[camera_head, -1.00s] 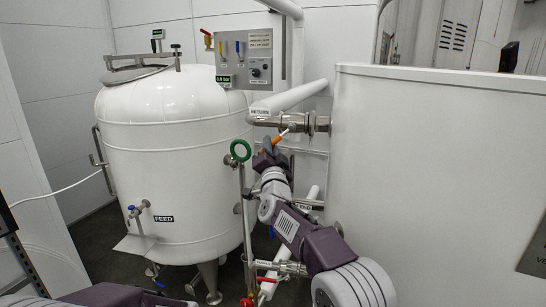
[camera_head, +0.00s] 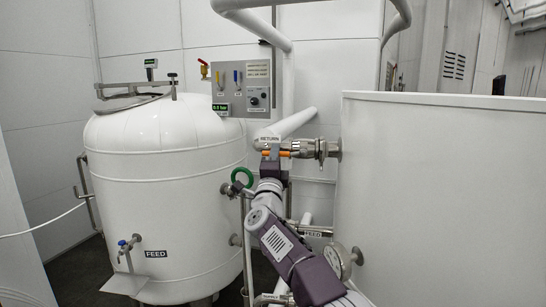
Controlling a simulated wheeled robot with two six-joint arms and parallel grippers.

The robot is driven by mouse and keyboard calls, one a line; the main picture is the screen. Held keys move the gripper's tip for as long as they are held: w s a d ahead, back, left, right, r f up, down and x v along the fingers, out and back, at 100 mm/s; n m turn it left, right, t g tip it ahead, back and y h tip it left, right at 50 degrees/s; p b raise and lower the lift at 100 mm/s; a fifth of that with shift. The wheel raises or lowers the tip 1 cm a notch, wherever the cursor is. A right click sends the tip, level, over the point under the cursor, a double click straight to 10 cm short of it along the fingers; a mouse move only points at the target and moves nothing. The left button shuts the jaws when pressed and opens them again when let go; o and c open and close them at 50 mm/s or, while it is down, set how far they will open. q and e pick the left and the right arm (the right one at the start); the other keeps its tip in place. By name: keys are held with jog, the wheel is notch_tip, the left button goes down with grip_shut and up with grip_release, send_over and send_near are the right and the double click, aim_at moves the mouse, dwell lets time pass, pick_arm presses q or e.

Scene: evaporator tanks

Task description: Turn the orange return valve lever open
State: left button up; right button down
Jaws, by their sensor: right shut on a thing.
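The orange return valve lever (camera_head: 285,153) is on the steel valve of the RETURN pipe, right of the tank. It looks roughly level, in line with the pipe. My right gripper (camera_head: 272,153) is shut on the lever from the front, with orange showing on both sides of its fingers. The fingers hide the lever's middle. The steel return valve fitting (camera_head: 318,149) joins the white panel at right. My left gripper is out of view.
The white FEED tank (camera_head: 165,190) stands at left. A green round handle (camera_head: 242,177) is close left of my right wrist. A control box (camera_head: 242,88) hangs above. A large white panel (camera_head: 440,200) fills the right, with a gauge (camera_head: 337,262) low beside my arm.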

jog(key=shift+r+m, duration=0.3)
jog(key=shift+r, duration=0.15)
jog(key=c, duration=1.4)
grip_release()
jog(key=shift+w+a+f, duration=0.2)
jog(key=shift+f, duration=0.05)
jog(key=shift+s+f, duration=0.2)
jog(key=b+v, duration=0.6)
jog(key=v, duration=0.2)
jog(key=shift+s+a+b, duration=0.1)
jog(key=shift+s+b, duration=0.25)
